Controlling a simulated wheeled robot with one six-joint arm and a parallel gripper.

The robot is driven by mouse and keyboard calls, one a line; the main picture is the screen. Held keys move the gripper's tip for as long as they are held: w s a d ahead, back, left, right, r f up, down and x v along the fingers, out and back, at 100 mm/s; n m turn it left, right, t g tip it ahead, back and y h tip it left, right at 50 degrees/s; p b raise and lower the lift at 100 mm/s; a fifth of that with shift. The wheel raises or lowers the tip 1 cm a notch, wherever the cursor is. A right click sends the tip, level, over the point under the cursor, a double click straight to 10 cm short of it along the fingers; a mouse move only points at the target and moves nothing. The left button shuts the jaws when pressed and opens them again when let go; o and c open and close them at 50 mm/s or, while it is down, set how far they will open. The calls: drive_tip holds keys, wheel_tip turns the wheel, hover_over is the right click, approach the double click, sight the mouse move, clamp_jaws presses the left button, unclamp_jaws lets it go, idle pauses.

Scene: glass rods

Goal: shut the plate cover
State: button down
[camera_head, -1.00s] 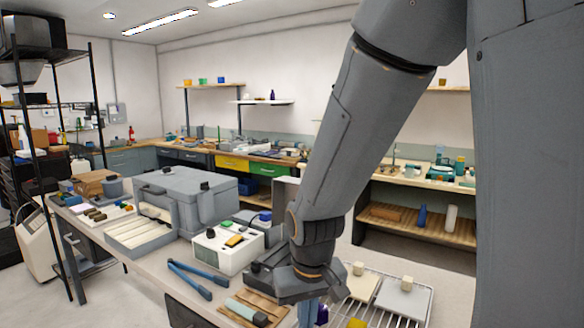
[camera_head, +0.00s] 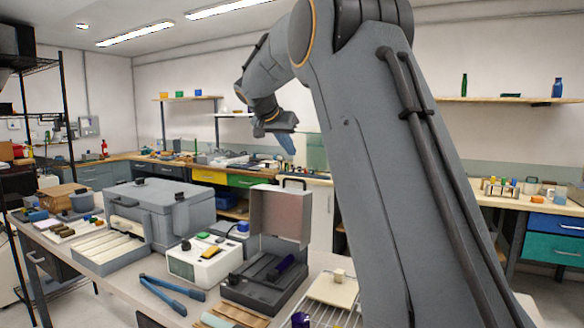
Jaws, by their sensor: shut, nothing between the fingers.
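The likely plate cover (camera_head: 281,212) is a brownish-grey lid with a dark handle on top. It stands upright, open, at the back of a dark grey box (camera_head: 246,292) on the near bench. A dark purple-blue piece (camera_head: 281,266) lies in the open box. My gripper (camera_head: 287,145) is raised well above and behind the lid in the picture, apart from it. Its blue-grey fingers look closed and hold nothing visible. My arm hides part of the bench to the right of the box.
A white device (camera_head: 203,262) with coloured buttons stands left of the box. Blue-handled tongs (camera_head: 172,294) lie in front of it. A large grey case (camera_head: 160,208) is further left. A wire rack (camera_head: 325,316) with pale blocks lies to the right.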

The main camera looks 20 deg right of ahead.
drive_tip(key=p, duration=0.4)
hover_over(293, 190)
drive_tip(key=w+d, duration=0.2)
drive_tip(key=d, duration=0.1)
wheel_tip(293, 190, down, 6)
drive_tip(key=shift+s+a+f+p, duration=0.6)
drive_tip(key=shift+a+f, duration=0.2)
drive_tip(key=shift+a, duration=0.15)
drive_tip(key=shift+s+a+f, duration=0.3)
drive_tip(key=shift+a+f, duration=0.05)
drive_tip(key=shift+f, duration=0.1)
drive_tip(key=shift+a+f+b, duration=0.1)
drive_tip(key=shift+a+b, duration=0.1)
drive_tip(key=shift+b, duration=0.3)
